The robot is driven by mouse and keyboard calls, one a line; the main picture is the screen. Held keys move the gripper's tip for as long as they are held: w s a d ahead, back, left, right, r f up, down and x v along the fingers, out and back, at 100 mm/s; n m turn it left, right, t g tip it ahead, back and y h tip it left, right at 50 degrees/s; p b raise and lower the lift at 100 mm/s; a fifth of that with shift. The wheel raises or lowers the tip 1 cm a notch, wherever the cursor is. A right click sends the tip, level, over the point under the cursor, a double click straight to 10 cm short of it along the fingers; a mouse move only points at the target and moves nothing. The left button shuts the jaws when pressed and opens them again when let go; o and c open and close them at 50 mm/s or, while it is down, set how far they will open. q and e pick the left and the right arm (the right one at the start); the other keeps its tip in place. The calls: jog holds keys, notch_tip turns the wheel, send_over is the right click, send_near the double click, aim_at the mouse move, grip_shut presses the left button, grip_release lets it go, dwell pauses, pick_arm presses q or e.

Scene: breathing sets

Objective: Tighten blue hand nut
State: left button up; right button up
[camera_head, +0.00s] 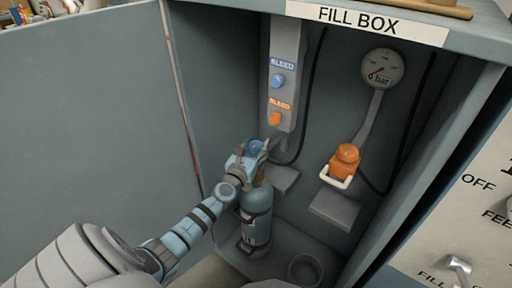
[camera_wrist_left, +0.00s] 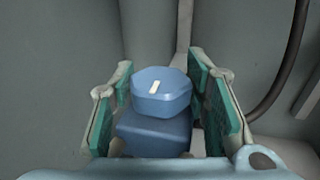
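The blue hand nut (camera_wrist_left: 161,92) has a faceted top with a short white mark. It sits above a blue block (camera_wrist_left: 152,134) in the left wrist view. In the head view the nut (camera_head: 256,147) shows at the top of a blue-grey cylinder (camera_head: 256,228) standing in the fill box. My left gripper (camera_head: 252,160) reaches it from the left. In the left wrist view its two green-padded fingers (camera_wrist_left: 165,105) stand on either side of the nut, apart and open, close to its sides. Any contact is hard to tell. My right gripper is not in view.
Blue (camera_head: 278,81) and orange (camera_head: 275,118) bleed knobs sit on the back panel. A gauge (camera_head: 383,69) and an orange fitting with a pale handle (camera_head: 345,160) are to the right. Black hoses hang behind. An empty ring holder (camera_head: 305,270) is right of the cylinder.

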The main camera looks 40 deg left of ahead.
pick_arm(q)
jog(key=o, duration=0.5)
jog(key=shift+c, duration=0.2)
jog(key=v, duration=1.2)
